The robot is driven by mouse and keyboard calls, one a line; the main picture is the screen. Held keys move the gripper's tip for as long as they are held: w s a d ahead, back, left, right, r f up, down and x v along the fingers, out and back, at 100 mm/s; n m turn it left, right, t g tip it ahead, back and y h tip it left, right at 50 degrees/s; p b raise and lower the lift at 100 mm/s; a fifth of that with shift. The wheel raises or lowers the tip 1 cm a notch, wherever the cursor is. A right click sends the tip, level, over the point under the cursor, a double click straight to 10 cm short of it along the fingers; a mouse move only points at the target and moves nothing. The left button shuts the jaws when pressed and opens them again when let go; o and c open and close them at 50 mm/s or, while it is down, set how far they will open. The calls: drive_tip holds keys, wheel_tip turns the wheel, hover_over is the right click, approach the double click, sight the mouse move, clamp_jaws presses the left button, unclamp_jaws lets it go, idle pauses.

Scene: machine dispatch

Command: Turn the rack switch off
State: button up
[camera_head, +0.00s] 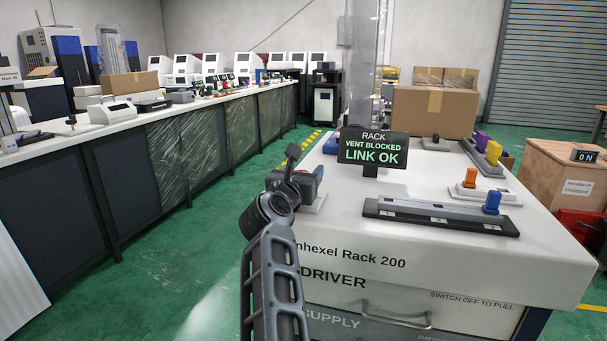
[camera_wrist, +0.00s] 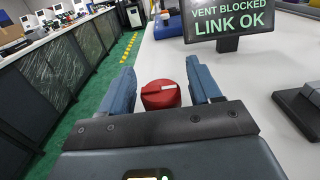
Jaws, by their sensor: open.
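The white rack (camera_head: 440,262), labelled Rack 200, stands at the right. A red round knob with a pale bar across its top, apparently the rack switch (camera_wrist: 160,95), sits near the rack's left edge. My gripper (camera_wrist: 161,72) is open, with one blue-grey finger on each side of the red knob. I cannot tell whether either finger touches it. In the head view my gripper (camera_head: 300,182) is over the left edge of the rack top and hides the knob. The rack display (camera_head: 373,149) reads "VENT BLOCKED, LINK OK"; it also shows in the wrist view (camera_wrist: 228,20).
A dark slide bar with a blue tab (camera_head: 491,203) and an orange-tabbed block (camera_head: 470,178) lie on the rack top. A cardboard box (camera_head: 436,112) stands behind. A long bench (camera_head: 130,128) runs along the left, with green floor (camera_head: 160,255) between.

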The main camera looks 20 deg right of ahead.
drive_tip(key=shift+d, duration=0.1)
drive_tip(key=shift+c, duration=0.4)
drive_tip(key=c, duration=0.9)
